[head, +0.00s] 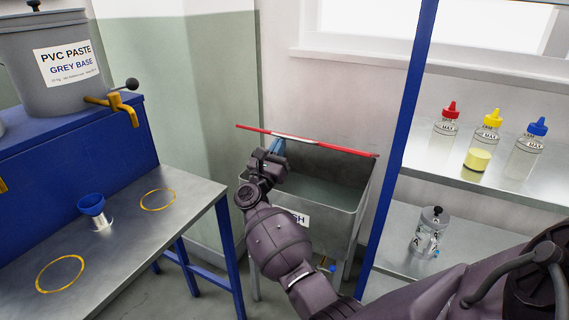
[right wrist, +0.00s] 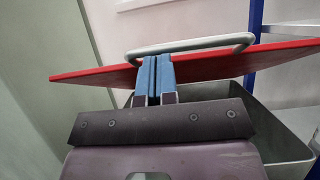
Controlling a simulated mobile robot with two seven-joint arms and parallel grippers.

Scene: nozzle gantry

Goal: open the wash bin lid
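The wash bin (head: 325,210) is a grey metal bin below the window, with a partly covered label on its front. Its red lid (head: 345,150) stands raised and is seen almost edge-on, with the open bin below it. The lid also shows in the right wrist view (right wrist: 90,75), with its pale handle (right wrist: 190,46). My right gripper (head: 277,147) is at the lid near the handle. Its blue fingers (right wrist: 153,80) are together, with their tips at the lid's edge and handle; I cannot tell whether they touch. My left gripper is not in view.
A blue post (head: 398,130) stands right of the bin.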

